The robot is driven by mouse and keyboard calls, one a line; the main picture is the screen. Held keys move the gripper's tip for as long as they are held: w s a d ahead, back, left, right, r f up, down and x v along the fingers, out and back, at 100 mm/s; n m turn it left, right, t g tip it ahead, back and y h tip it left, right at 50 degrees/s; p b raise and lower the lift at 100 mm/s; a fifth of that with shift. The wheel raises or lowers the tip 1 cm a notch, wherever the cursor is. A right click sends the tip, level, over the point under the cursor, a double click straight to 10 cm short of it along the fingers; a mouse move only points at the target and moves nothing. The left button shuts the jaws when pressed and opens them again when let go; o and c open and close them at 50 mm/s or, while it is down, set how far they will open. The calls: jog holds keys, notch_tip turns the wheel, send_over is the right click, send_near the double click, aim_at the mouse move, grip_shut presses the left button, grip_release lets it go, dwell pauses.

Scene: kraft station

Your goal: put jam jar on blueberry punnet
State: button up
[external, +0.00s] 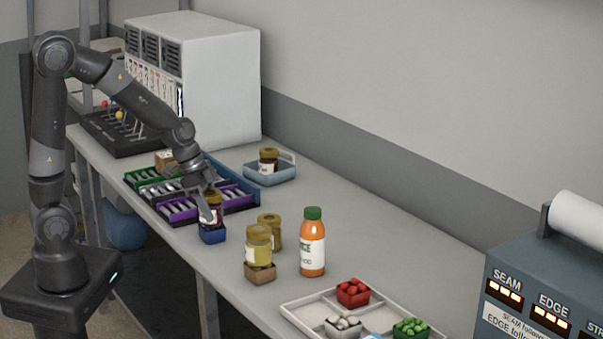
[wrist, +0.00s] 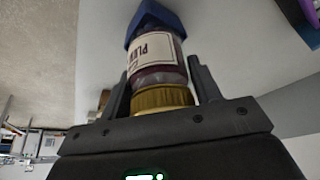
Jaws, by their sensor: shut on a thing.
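A jam jar with a gold lid, dark contents and a white label (wrist: 155,50) is upright between the fingers of my gripper (wrist: 163,85), which is shut on it near the lid. In the external view the jar (external: 213,214) is partly hidden by my gripper (external: 208,203). The blue punnet (external: 212,235) is directly under the jar, near the table's front edge. The punnet also shows past the jar's base in the wrist view (wrist: 150,16). The jar's base meets the punnet in both views; I cannot tell whether its weight rests there.
Purple, green and grey trays of small parts (external: 180,208) lie just behind the punnet. A yellow jar (external: 258,246) on a brown punnet (external: 260,273), another jar (external: 275,231) and an orange bottle (external: 312,248) stand to the right. A jar sits in a blue-grey tray (external: 270,178) farther back.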

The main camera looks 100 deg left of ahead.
jog(key=o, duration=1.2)
jog(key=shift+o, duration=0.2)
jog(key=v, duration=1.2)
jog(key=s+d+r, duration=0.1)
jog(key=s+d, duration=0.2)
jog(key=d, duration=0.8)
jog(key=s+d+r+t, duration=0.1)
jog(key=s+d, duration=0.3)
jog(key=d, duration=0.7)
jog(key=shift+s+d+r, duration=0.15)
jog(key=shift+d+r, duration=0.2)
jog(key=shift+r, duration=0.35)
